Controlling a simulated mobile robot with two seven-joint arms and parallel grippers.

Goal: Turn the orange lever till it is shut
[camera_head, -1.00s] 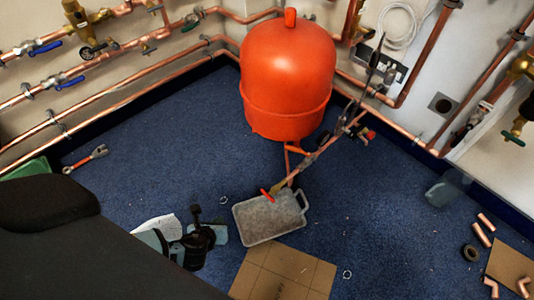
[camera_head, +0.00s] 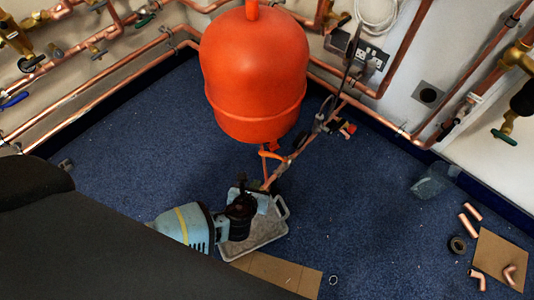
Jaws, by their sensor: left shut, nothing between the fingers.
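The lower end of the slanting copper pipe (camera_head: 285,168) runs down to my left gripper (camera_head: 261,202), which hides the spot where a small red-orange handle showed earlier. My left gripper reaches in from the lower left over the grey metal tray (camera_head: 262,236). Its fingers are shut and empty, close to the pipe's lower end; I cannot tell whether they touch anything. My right gripper is not in view.
A large orange vessel (camera_head: 254,75) stands behind the gripper. A red-handled part (camera_head: 347,129) lies right of the pipe. Cardboard (camera_head: 285,272) lies in front of the tray. Copper elbows, a tape roll (camera_head: 457,244) and a clear tub (camera_head: 430,185) lie at right.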

